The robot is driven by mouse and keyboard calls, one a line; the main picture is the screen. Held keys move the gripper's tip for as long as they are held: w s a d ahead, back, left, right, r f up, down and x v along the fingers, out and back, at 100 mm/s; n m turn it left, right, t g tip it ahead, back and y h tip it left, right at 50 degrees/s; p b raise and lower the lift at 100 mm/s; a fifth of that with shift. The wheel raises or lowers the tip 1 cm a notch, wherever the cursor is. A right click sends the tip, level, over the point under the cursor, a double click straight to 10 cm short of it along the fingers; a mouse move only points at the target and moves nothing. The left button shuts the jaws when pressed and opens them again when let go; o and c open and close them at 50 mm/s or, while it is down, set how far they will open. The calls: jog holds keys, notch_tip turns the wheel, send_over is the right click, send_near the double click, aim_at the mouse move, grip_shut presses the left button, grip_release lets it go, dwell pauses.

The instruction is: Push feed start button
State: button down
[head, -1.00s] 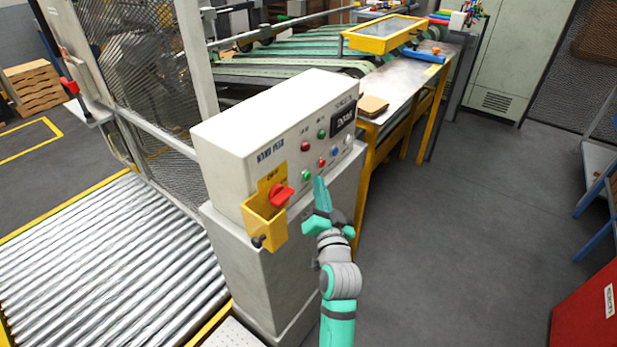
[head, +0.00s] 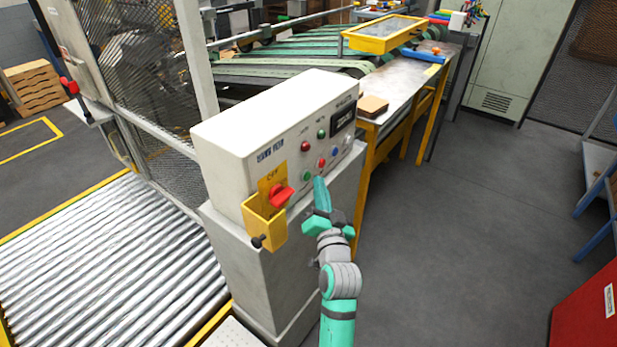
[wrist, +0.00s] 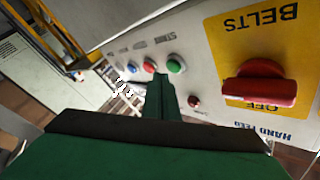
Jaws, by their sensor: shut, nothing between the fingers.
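The control panel (head: 285,150) is a pale box on a grey pedestal. Its green button (head: 307,176) sits low on the front face, with a red button (head: 321,163) and a blue button (head: 336,153) to its right. The green button (wrist: 176,64) also shows in the wrist view, under a label that looks like START. My gripper (head: 319,181) is shut and empty, its tips close to the panel just right of the green button. In the wrist view my fingertips (wrist: 158,78) appear beside it; I cannot tell whether they touch the panel.
Another red indicator or button (head: 305,146) and a green one (head: 322,134) sit higher. A roller conveyor (head: 110,260) lies left. The floor right is open.

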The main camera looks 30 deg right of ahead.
jog(key=shift+w+a, duration=0.1)
jog(key=shift+w, duration=0.05)
jog(key=shift+w+a, duration=0.1)
jog(key=shift+w, duration=0.15)
